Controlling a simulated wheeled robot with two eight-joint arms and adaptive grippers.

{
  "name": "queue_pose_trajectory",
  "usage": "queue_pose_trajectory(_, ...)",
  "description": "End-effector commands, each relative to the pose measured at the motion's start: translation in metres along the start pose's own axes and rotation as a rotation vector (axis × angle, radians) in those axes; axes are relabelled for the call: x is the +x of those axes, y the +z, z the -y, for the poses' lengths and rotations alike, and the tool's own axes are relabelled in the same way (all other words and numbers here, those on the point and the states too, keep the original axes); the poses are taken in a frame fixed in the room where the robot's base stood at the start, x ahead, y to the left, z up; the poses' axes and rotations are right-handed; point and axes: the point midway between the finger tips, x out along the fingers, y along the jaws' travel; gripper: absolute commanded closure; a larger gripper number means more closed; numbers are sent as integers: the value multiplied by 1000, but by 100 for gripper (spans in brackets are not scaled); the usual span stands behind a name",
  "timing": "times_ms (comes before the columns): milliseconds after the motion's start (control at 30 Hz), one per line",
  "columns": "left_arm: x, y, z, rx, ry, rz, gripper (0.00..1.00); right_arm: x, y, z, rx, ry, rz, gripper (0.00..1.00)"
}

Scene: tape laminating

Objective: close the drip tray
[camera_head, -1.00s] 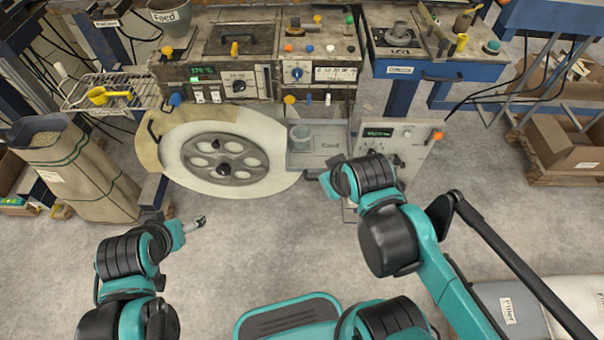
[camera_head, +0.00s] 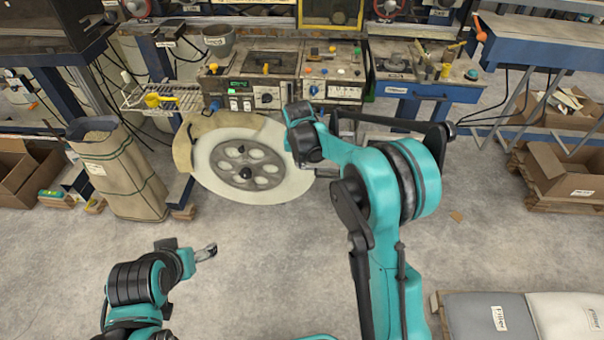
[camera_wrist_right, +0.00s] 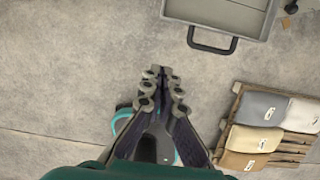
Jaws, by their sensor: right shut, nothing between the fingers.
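In the right wrist view a shallow grey tray (camera_wrist_right: 228,10) with a dark handle (camera_wrist_right: 212,44) on its near side shows at the top edge, cut off by the frame. I take it to be the drip tray. My right gripper (camera_wrist_right: 162,78) is shut and empty, below and left of the handle and apart from it in the picture. In the head view my right arm hides most of the tray area beside the large pale disc (camera_head: 250,128), and the right fingertips cannot be made out. My left gripper (camera_head: 207,252) hangs over bare floor at lower left, holding nothing I can see.
A worn machine bench (camera_head: 265,95) with knobs stands behind the disc. A blue bench (camera_head: 430,88) is to its right. A brown sack (camera_head: 120,170) stands at left. Filler bags (camera_head: 490,318) lie at lower right and also show on a pallet (camera_wrist_right: 240,130). The middle floor is clear.

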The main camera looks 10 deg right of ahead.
Motion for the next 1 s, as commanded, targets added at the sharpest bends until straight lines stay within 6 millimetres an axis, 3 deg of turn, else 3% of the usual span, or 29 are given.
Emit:
queue_pose_trajectory(167,4,3,0,0,0,0,21,18,1,-1,-27,-2,-3,100)
queue_pose_trajectory(600,31,22,0,0,0,0,21,108,0,0,-22,-1,-2,100)
queue_pose_trajectory(800,37,26,0,0,0,0,21,112,29,-1,-23,-1,-2,100)
queue_pose_trajectory(1000,38,28,0,0,0,0,21,112,39,-2,-22,-1,-2,100)
